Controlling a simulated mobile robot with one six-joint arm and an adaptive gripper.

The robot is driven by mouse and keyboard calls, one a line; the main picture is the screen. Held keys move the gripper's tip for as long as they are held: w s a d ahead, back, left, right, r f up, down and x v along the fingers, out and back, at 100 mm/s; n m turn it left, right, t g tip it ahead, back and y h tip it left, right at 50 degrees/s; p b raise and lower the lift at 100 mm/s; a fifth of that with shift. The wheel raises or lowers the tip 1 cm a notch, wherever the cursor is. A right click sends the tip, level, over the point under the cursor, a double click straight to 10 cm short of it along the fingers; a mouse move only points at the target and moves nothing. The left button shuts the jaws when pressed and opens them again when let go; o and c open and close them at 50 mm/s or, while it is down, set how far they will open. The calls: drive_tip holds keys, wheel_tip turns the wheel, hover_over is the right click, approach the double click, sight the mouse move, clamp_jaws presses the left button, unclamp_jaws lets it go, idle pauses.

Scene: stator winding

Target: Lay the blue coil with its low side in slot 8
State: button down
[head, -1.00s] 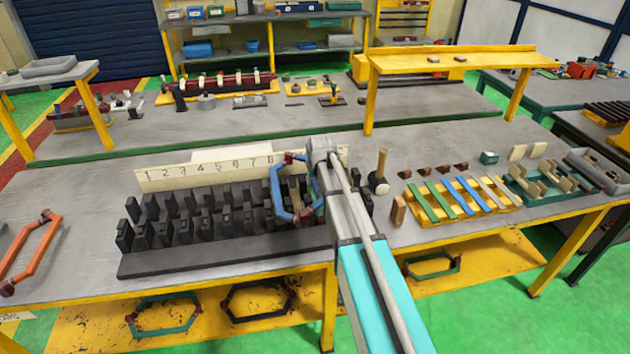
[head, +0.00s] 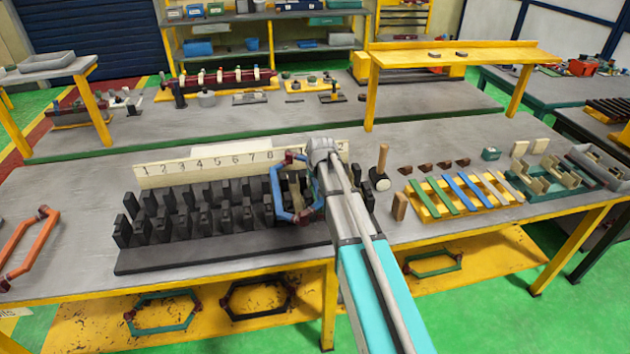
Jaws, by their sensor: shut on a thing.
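The blue coil (head: 276,190) is a six-sided loop with dark red ends. It is at the right part of the dark slotted stator block (head: 180,259), just right of the "8" on the number board (head: 205,170). My gripper (head: 297,192) is shut on the coil and partly hidden behind my arm. The coil's left side shows over the block's teeth.
A mallet (head: 380,180) and a small wooden block (head: 399,207) stand right of the stator block. A yellow rack (head: 428,213) holds coloured strips further right. An orange coil (head: 25,242) lies at the table's left end. Bare table lies between it and the block.

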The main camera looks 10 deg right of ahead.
drive_tip(key=shift+f+b, duration=1.45)
drive_tip(key=shift+f, duration=0.05)
idle(0.8)
drive_tip(key=shift+c, duration=1.8)
unclamp_jaws()
drive_tip(key=shift+r+p, duration=0.85)
wheel_tip(320, 180, up, 8)
drive_tip(key=p, duration=0.7)
drive_tip(key=shift+f, duration=0.25)
drive_tip(key=shift+f, duration=0.2)
wheel_tip(320, 180, down, 9)
drive_tip(key=b, duration=0.8)
drive_tip(key=shift+r+b, duration=0.1)
drive_tip(key=shift+b, duration=0.25)
